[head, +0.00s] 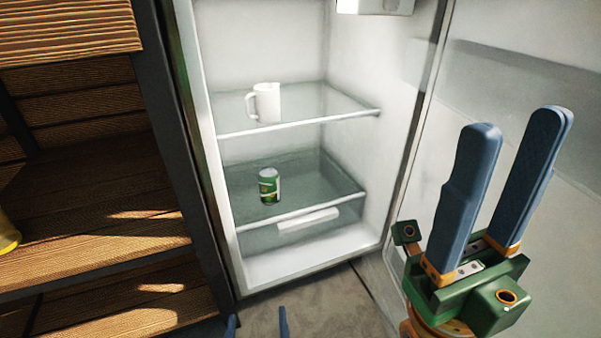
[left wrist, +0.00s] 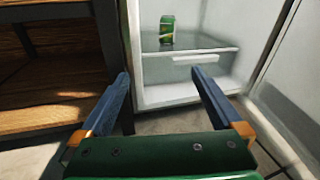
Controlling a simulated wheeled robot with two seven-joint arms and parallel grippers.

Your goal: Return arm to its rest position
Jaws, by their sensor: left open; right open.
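My left gripper (head: 257,318) shows only as two blue fingertips at the bottom edge of the head view, low in front of the fridge. In the left wrist view its fingers (left wrist: 160,75) are wide apart with nothing between them. My right gripper (head: 518,122) is large at the right of the head view, its blue fingers pointing up, open and empty, in front of the open fridge door (head: 485,75). A green can (head: 268,187) stands upright on the lower glass shelf; it also shows in the left wrist view (left wrist: 167,30), beyond the left fingers.
A white mug (head: 265,103) with its handle to the left stands on the upper glass shelf (head: 325,112). A wooden shelf unit (head: 90,185) stands left of the fridge, with a yellow object (head: 7,236) at its left edge. Bare floor (head: 315,305) lies before the fridge.

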